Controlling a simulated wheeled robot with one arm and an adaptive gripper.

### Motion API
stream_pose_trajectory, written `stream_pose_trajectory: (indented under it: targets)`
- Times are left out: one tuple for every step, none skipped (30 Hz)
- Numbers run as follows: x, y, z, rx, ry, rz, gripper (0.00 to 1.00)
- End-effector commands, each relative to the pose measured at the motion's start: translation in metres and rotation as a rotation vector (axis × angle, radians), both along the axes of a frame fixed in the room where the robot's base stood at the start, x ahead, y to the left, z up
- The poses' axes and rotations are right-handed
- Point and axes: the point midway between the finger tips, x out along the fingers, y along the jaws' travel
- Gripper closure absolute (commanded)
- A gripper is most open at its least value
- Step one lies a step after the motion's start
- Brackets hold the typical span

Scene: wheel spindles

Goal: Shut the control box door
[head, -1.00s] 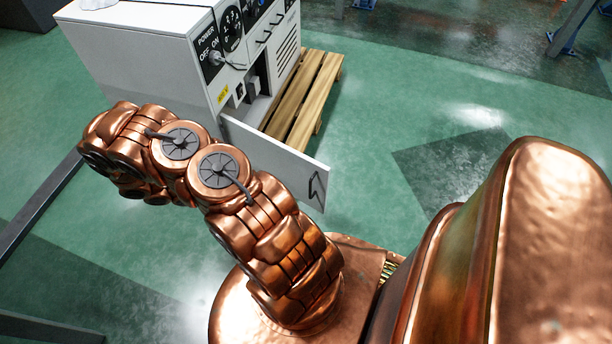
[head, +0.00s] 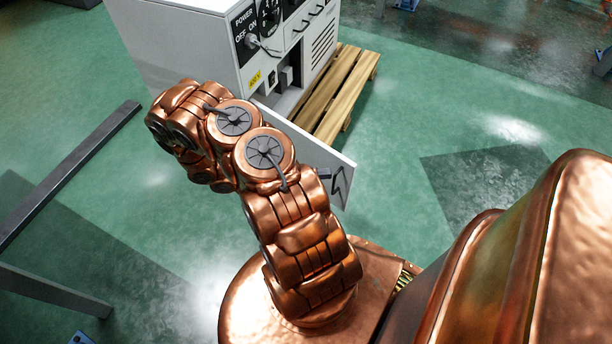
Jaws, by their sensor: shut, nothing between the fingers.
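The control box (head: 185,45) is a white cabinet at the upper middle of the head view. Its front carries a switch panel marked POWER, OFF and ON. The control box door (head: 320,147) is a white panel standing open, swung out from the lower part of the front, with its dark handle (head: 340,183) near the free edge. An opening with small fittings (head: 288,76) shows behind it. My copper arm crosses in front of the door and covers part of its lower left. My gripper is not visible; contact with the door cannot be seen.
A wooden pallet (head: 352,92) lies under and to the right of the box. A grey metal beam (head: 75,168) lies on the green floor at left, with another beam (head: 55,290) below it. The floor right of the pallet is clear.

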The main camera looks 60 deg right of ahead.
Motion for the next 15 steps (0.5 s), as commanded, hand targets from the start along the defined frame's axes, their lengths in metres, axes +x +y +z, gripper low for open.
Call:
stream_pose_trajectory:
  targets:
    - [-0.004, -0.006, -0.002, 0.0, -0.001, -0.003, 1.0]
    - [-0.004, -0.01, -0.002, 0.0, -0.003, -0.003, 1.0]
    - [-0.004, -0.014, -0.002, -0.001, -0.003, -0.004, 1.0]
    - [-0.005, -0.017, -0.002, -0.001, -0.003, -0.003, 1.0]
    - [-0.005, -0.02, -0.002, -0.002, -0.003, -0.002, 1.0]
    - [-0.005, -0.024, -0.002, -0.002, -0.003, -0.002, 1.0]
    - [-0.006, -0.027, -0.002, -0.002, -0.003, -0.001, 1.0]
    - [-0.006, -0.029, -0.001, -0.002, -0.003, -0.001, 1.0]
    - [-0.007, -0.032, -0.001, -0.002, -0.003, -0.002, 1.0]
    - [-0.007, -0.034, -0.001, -0.002, -0.003, -0.002, 1.0]
    - [-0.007, -0.035, -0.001, -0.001, -0.002, -0.002, 1.0]
    - [-0.007, -0.037, -0.001, -0.001, -0.002, -0.001, 1.0]
    - [-0.007, -0.038, -0.001, -0.002, -0.001, -0.001, 1.0]
    - [-0.007, -0.039, -0.001, -0.001, -0.001, 0.0, 1.0]
    - [-0.007, -0.04, -0.001, -0.001, -0.001, 0.0, 1.0]
